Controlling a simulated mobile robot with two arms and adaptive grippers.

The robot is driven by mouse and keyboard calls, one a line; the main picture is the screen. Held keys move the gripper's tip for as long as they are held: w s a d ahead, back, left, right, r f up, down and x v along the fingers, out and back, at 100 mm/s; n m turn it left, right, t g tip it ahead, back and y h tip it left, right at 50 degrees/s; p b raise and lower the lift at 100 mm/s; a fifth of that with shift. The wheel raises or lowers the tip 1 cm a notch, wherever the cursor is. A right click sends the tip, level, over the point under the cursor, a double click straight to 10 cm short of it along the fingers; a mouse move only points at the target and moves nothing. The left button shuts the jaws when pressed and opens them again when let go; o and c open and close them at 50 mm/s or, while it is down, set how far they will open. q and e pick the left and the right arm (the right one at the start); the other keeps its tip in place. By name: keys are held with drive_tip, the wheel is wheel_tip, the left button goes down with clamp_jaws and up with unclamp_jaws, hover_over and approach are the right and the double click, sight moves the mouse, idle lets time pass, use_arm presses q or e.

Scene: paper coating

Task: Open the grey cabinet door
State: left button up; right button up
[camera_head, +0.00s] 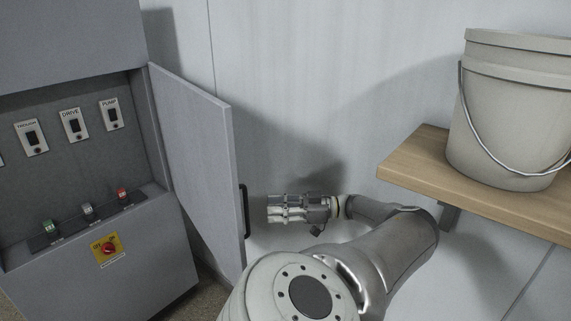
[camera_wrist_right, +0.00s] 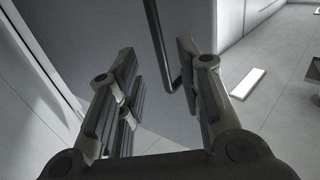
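The grey cabinet (camera_head: 120,245) stands at the left of the head view. Its door (camera_head: 200,150) is swung wide open, so the panel inside shows. A black bar handle (camera_head: 244,212) sits near the door's free edge. My right gripper (camera_head: 269,208) is just right of the handle, fingers pointing left towards it. In the right wrist view its fingers (camera_wrist_right: 157,58) are spread apart. The handle (camera_wrist_right: 160,40) shows between them, nearer the right finger, and neither finger is clamped on it. Contact with the handle cannot be told. My left gripper is out of view.
A wooden shelf (camera_head: 420,165) with a white bucket (camera_head: 505,110) is at the right. A pale wall (camera_head: 290,90) stands behind the gripper.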

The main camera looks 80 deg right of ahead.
drive_tip(key=shift+s+d, duration=0.15)
drive_tip(key=shift+s, duration=1.6)
